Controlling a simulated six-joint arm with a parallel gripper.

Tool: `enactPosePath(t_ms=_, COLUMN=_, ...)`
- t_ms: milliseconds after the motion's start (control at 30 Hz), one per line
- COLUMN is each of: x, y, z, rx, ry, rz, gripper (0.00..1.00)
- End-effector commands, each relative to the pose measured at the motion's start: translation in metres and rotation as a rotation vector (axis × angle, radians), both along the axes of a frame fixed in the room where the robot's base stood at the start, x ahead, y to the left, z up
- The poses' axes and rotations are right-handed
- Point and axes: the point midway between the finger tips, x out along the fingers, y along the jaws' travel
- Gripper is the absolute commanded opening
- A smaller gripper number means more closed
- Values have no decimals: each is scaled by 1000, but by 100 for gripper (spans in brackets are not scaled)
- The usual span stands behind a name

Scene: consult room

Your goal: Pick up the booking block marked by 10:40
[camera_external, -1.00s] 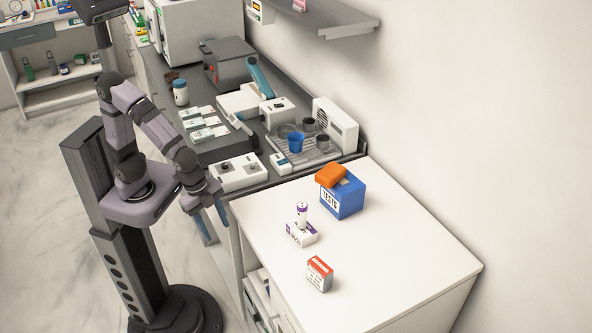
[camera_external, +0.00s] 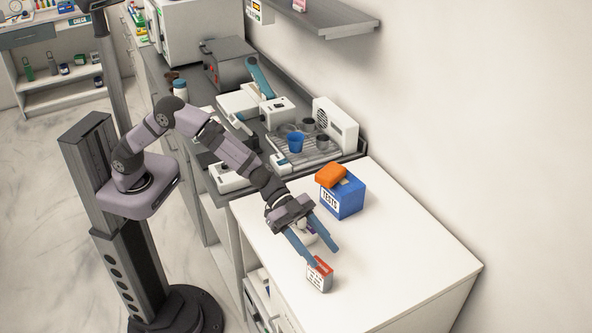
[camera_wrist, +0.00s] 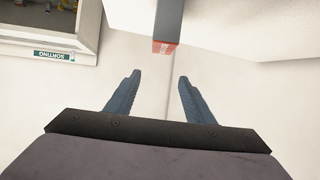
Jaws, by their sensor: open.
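A small box-shaped block with a red top and a white printed front (camera_external: 319,278) stands on the white counter (camera_external: 400,270) in the external view. Its print is too small to read, so I cannot tell whether it says 10:40. My gripper (camera_external: 327,258) is open and empty, its blue fingers spread, with the tips close to this block's upper end. I cannot tell whether they touch. In the wrist view the open fingers (camera_wrist: 159,76) point toward a red-ended grey piece (camera_wrist: 165,46), which lies beyond the tips. A white and purple item (camera_external: 312,229) is mostly hidden behind my gripper.
A blue box (camera_external: 346,198) labelled TESTS stands behind, with an orange block (camera_external: 330,175) on top. A drip tray with a blue cup (camera_external: 295,142) is on the dark counter behind. The counter's right part is clear. A SORTING sign (camera_wrist: 52,56) shows in the wrist view.

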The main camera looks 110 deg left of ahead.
Motion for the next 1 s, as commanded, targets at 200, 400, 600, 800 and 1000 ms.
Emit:
enactPosePath(t_ms=200, x=0, y=-2, z=-4, rx=-14, ry=4, rz=-15, gripper=48)
enactPosePath(t_ms=400, x=0, y=-2, z=-27, rx=-13, ry=7, rz=-13, gripper=48)
enactPosePath(t_ms=600, x=0, y=-2, z=-55, rx=-13, ry=7, rz=-12, gripper=48)
enactPosePath(t_ms=800, x=0, y=-2, z=-70, rx=-11, ry=5, rz=-12, gripper=48)
enactPosePath(t_ms=1000, x=1, y=-2, z=-71, rx=-11, ry=4, rz=-12, gripper=48)
